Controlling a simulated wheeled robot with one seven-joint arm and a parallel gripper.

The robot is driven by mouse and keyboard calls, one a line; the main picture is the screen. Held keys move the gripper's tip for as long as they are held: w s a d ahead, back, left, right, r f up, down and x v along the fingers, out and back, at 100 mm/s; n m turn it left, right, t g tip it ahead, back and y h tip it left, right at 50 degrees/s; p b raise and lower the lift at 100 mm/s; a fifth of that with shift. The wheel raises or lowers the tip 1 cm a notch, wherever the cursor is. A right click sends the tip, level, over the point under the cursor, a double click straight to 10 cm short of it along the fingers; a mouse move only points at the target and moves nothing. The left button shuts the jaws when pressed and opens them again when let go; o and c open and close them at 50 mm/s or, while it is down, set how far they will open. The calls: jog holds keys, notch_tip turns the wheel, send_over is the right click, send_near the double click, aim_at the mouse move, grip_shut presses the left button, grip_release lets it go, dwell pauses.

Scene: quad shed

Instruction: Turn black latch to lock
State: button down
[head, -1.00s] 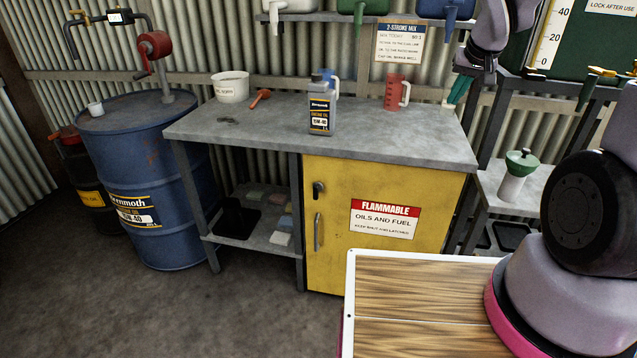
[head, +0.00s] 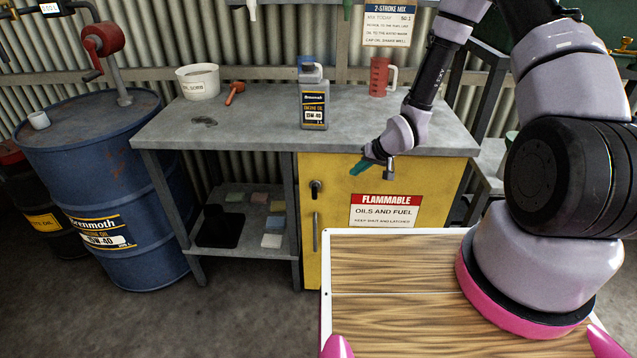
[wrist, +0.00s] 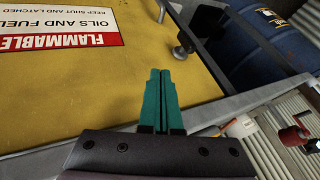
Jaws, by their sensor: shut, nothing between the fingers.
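The black latch (head: 316,187) is a small dark knob with a stem at the upper left of the yellow cabinet door (head: 338,173), above a grey bar handle (head: 315,233). The latch also shows in the wrist view (wrist: 184,47), at the door's edge beyond my fingertips. My gripper (head: 357,168), with green fingers, is in front of the door's upper part, right of the latch and apart from it. In the wrist view the two green fingers (wrist: 161,76) lie side by side, shut and empty. The door looks closed.
A grey worktop (head: 240,121) juts above the door, close to my gripper. An oil bottle (head: 314,100), red jug (head: 379,77) and white bucket (head: 198,81) stand on it. A blue drum (head: 110,190) stands left. The space before the latch is clear.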

aim_at(315, 189)
jog(key=shift+s+a+f, duration=0.1)
jog(key=shift+a+f, duration=0.5)
jog(key=shift+w+a+f, duration=0.7)
jog(key=shift+a+f, duration=0.65)
jog(key=shift+a, duration=0.05)
jog(key=shift+w+a+f, duration=0.65)
jog(key=shift+a+f, duration=0.65)
jog(key=shift+a, duration=0.1)
jog(key=shift+w+a+f, duration=0.7)
jog(key=shift+a+f, duration=0.65)
jog(key=shift+a, duration=0.05)
